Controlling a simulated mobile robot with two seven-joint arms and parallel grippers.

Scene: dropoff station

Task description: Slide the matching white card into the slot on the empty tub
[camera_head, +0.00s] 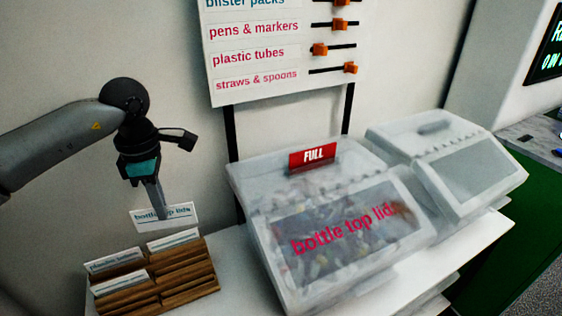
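My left gripper (159,212) points down above a wooden card rack (195,272) at the lower left. It is shut on a white card (180,214) reading "bottle top lids", held just above the rack's back row. The near clear tub (262,205) has "bottle top lids" in red on its front, a red FULL sign (312,156) on its lid, and small items inside. The tub to the right (400,135) looks empty, with a plain grey front panel (482,171); a slot cannot be made out. My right gripper is not in view.
Several other white cards (172,240) sit in the rack. The tubs and rack stand on a white table (470,238). A sign board (285,55) with item names and orange sliders stands on dark posts behind. A green-sided counter (515,225) is at right.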

